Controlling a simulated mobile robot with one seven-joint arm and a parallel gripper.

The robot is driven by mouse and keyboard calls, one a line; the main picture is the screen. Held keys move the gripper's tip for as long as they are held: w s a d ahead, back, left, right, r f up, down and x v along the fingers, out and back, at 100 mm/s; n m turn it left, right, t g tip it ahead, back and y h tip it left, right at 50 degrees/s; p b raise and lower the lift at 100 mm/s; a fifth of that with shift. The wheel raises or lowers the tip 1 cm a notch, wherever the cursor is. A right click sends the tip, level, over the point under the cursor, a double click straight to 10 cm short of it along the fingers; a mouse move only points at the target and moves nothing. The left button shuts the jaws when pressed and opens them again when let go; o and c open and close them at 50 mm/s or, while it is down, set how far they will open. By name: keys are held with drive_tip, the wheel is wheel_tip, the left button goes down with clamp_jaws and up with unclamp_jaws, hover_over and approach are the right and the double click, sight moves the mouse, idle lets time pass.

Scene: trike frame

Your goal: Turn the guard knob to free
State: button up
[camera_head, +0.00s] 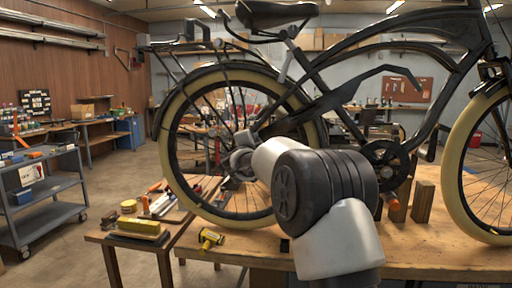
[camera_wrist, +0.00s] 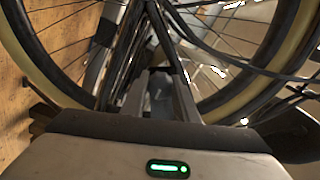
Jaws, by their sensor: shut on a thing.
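My gripper (camera_head: 240,158) reaches in beside the bike's rear wheel (camera_head: 166,128), close to its lower frame. In the wrist view my gripper (camera_wrist: 160,80) is shut, with a small grey part (camera_wrist: 161,97) between its two dark fingers. This part is most likely the guard knob, but its shape and any marks are hidden by the fingers. Which way the knob is turned cannot be seen. The dark bike frame (camera_head: 345,100) stands upright on the wooden workbench (camera_head: 430,258). The frame's dark tubes (camera_wrist: 127,50) run just beyond the fingers.
Wooden blocks (camera_head: 423,202) stand under the frame. A yellow tool (camera_head: 210,239) lies on the bench. A side table (camera_head: 110,240) holds a yellow-topped brush (camera_head: 139,226) and several tools. A grey cart (camera_head: 50,190) stands at left. The floor between cart and table is clear.

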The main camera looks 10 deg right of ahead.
drive_tip(key=shift+m, duration=0.5)
drive_tip(key=o, duration=1.1)
drive_tip(key=shift+c, duration=0.2)
drive_tip(key=v, duration=1.7)
drive_tip(key=shift+s, duration=0.25)
